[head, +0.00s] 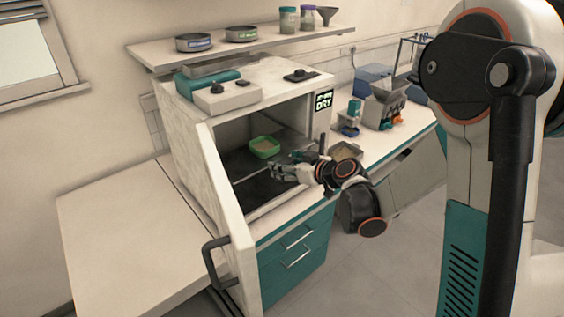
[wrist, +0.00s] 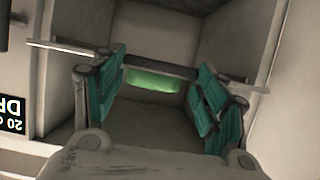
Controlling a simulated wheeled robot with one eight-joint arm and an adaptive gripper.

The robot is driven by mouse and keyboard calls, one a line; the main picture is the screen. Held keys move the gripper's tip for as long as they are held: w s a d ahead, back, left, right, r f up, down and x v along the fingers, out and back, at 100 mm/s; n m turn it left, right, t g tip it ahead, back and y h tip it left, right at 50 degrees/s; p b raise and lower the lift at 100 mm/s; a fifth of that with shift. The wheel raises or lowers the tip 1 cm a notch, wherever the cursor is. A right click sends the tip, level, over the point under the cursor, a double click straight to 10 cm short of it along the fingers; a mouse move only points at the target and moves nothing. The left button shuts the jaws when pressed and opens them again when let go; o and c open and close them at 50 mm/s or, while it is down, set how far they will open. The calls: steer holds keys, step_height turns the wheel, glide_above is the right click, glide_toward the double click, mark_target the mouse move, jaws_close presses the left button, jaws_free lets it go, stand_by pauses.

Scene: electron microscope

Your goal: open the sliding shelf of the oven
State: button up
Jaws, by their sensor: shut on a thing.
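The white oven (head: 205,130) stands with its door (head: 225,200) swung open toward the front left. Its dark sliding shelf (head: 262,190) is inside, with a green container (head: 264,147) on it. My gripper (head: 278,172) reaches in from the right at the shelf's front. In the wrist view my gripper (wrist: 162,85) has teal fingers on either side of a dark bar of the shelf (wrist: 160,67), and it is shut on it. The green container (wrist: 152,80) shows beyond the bar. The exact finger contact is hard to see.
The door's dark handle (head: 213,262) sticks out at the front. Teal drawers (head: 298,250) are below the oven. A counter with equipment (head: 385,105) is at the right, and a lower table (head: 120,240) is at the left. The floor in front is clear.

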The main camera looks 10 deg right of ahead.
stand_by(0.3)
steer(key=o, duration=1.5)
steer(key=shift+s+d+r, duration=0.1)
steer(key=shift+s+d, duration=0.05)
steer(key=v, duration=1.1)
steer(key=shift+s+d+r, duration=0.1)
steer(key=shift+s+d, duration=0.1)
steer(key=shift+s, duration=0.05)
